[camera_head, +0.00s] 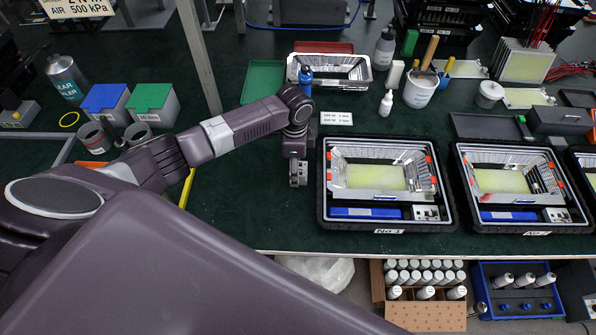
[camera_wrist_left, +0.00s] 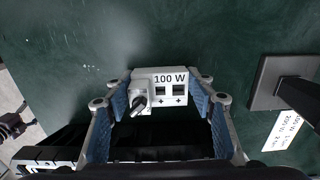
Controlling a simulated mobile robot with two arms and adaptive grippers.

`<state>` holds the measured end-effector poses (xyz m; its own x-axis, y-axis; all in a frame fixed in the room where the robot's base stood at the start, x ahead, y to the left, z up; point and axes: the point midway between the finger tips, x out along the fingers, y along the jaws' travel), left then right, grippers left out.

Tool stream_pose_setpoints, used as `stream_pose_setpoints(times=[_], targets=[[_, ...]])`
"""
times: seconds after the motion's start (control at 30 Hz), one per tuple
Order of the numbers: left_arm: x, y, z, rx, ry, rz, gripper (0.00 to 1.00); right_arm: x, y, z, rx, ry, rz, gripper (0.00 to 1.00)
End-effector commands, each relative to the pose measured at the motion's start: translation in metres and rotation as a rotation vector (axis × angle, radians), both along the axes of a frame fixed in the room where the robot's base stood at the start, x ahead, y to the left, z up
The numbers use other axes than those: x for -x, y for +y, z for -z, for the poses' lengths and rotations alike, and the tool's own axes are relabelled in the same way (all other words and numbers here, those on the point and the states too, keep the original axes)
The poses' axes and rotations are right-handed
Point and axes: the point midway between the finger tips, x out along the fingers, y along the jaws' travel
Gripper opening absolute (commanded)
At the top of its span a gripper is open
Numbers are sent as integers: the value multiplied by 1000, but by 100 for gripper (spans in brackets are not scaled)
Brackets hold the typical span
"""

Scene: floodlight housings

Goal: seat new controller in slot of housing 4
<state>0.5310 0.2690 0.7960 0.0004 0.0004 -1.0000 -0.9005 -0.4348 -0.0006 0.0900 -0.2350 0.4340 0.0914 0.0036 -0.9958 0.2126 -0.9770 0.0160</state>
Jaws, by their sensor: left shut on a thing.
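My left gripper (camera_head: 298,170) hangs over the green bench, just left of the nearest housing. In the left wrist view its blue-padded fingers (camera_wrist_left: 160,103) are shut on a white controller (camera_wrist_left: 160,80) marked 100 W, with a dark knob and two dark terminals. The nearest housing (camera_head: 323,205) is a black-framed tray with a reflector, yellowish panel, blue bar and small grey unit at its lower right. A similar housing (camera_head: 463,205) stands to its right, and a third (camera_head: 583,165) is cut by the right edge.
A printed card (camera_head: 336,118) lies behind the nearest housing; it also shows in the left wrist view (camera_wrist_left: 282,130). Blue (camera_head: 104,101) and green-lidded (camera_head: 152,104) boxes stand left.

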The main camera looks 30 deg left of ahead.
Motion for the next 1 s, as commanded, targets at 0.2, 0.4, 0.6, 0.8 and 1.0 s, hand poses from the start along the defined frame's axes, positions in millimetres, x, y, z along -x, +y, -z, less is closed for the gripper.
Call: stream_pose_setpoints(times=[0.2, 0.4, 0.6, 0.8, 1.0], targets=[[-1, 0, -8, 0, -1, 0, 24, 0, 0, 1, 0, 0, 0, 68], [-2, 0, -38, 1, -6, 1, 24, 0, 0, 4, 0, 0, 0, 68], [-2, 0, -93, 1, -8, 2, 24, 0, 0, 11, 0, 0, 0, 68], [-2, 0, -149, 0, -7, 1, 24, 0, 0, 18, 0, 0, 0, 68], [-1, 0, -185, 1, -3, 0, 24, 0, 0, 21, 0, 0, 0, 68]])
